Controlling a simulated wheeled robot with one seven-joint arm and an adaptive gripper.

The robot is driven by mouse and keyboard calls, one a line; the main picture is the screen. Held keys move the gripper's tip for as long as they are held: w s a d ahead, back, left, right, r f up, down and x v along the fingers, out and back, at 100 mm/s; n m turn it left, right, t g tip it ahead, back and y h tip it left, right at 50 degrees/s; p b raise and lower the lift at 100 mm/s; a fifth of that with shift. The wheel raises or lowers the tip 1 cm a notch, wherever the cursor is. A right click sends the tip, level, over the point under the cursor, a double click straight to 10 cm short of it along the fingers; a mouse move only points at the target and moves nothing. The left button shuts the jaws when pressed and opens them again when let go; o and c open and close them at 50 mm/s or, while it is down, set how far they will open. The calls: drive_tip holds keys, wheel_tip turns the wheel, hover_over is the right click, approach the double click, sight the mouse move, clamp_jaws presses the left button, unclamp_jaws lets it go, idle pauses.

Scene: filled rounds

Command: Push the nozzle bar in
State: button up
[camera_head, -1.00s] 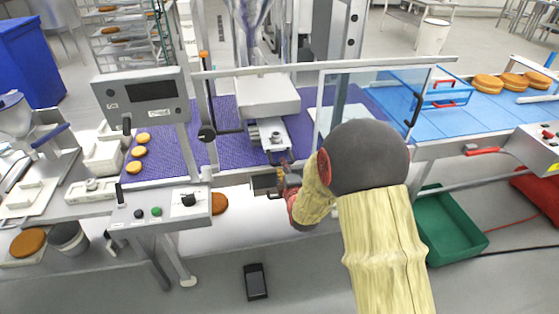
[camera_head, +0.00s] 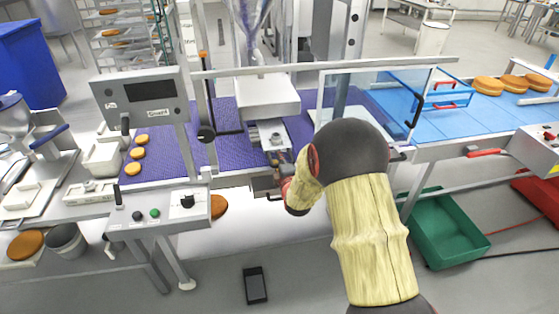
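The nozzle bar (camera_head: 273,136) is a grey metal piece under the white filling head (camera_head: 268,96), above the purple belt. A dark handle part shows at its near end. My gripper (camera_head: 278,172) is at that near end, in front of the belt's edge. My arm, in a yellowish sleeve with a dark round joint, reaches in from the lower right. The fingers are small and partly hidden by the red wrist part, so I cannot tell whether they are open or shut, or whether they touch the bar.
A clear guard panel (camera_head: 345,100) stands right of the filling head. A control box (camera_head: 160,212) and a screen (camera_head: 140,98) stand at the left. Several round cakes (camera_head: 137,153) lie on the purple belt (camera_head: 165,140). A green crate (camera_head: 447,232) stands on the floor.

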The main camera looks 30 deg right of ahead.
clamp_jaws()
idle(0.6)
